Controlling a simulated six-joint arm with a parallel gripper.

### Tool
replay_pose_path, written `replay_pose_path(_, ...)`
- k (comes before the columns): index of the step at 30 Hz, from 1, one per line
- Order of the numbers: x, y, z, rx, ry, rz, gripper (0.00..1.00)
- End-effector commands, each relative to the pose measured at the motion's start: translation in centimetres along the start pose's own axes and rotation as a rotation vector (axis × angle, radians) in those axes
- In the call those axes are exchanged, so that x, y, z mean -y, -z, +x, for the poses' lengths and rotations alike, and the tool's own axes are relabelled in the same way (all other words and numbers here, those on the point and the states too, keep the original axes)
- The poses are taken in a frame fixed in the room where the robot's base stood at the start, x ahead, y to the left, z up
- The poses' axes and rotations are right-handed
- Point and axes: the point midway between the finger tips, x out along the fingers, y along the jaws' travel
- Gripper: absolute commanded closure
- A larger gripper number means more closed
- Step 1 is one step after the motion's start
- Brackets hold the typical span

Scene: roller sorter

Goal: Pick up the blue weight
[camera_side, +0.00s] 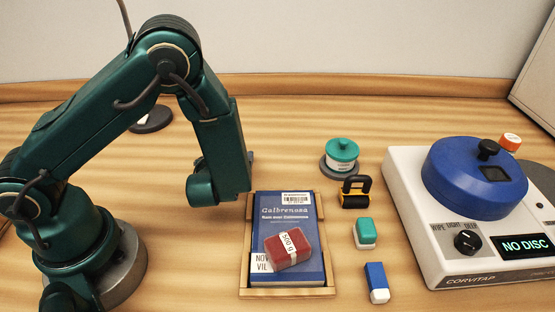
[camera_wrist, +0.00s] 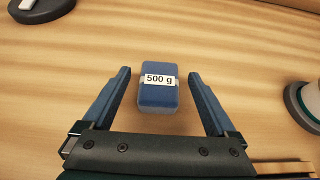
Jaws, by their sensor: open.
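The blue weight (camera_wrist: 158,97) is a small block with a white band reading "500 g". It lies on the wooden table in the wrist view, between and a little beyond the open fingers of my gripper (camera_wrist: 158,88). A gap shows on each side, so neither finger appears to touch it. In the side view my arm hides the weight, and only a small part of my gripper (camera_side: 250,158) shows behind the wrist.
A wooden tray (camera_side: 290,292) holds a blue book (camera_side: 267,232) with a red 500 g weight (camera_side: 288,249) on it. A teal-lidded jar (camera_side: 342,153), a black-yellow roller (camera_side: 355,192), two erasers (camera_side: 366,232) (camera_side: 377,283) and a disc machine (camera_side: 440,262) stand to the right.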

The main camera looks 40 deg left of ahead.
Motion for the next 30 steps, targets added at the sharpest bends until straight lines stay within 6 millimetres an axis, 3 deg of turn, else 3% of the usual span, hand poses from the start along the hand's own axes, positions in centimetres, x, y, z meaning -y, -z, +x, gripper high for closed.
replay_pose_path(10, -0.02, 0.01, 0.71, -0.001, 0.0, -0.001, 0.07)
replay_pose_path(11, -0.02, 0.01, 0.71, -0.001, 0.0, -0.001, 0.11)
replay_pose_path(18, -0.02, 0.01, 0.69, -0.001, 0.0, -0.001, 1.0)
replay_pose_path(30, 0.01, -0.18, 0.62, 0.002, 0.0, -0.003, 1.0)
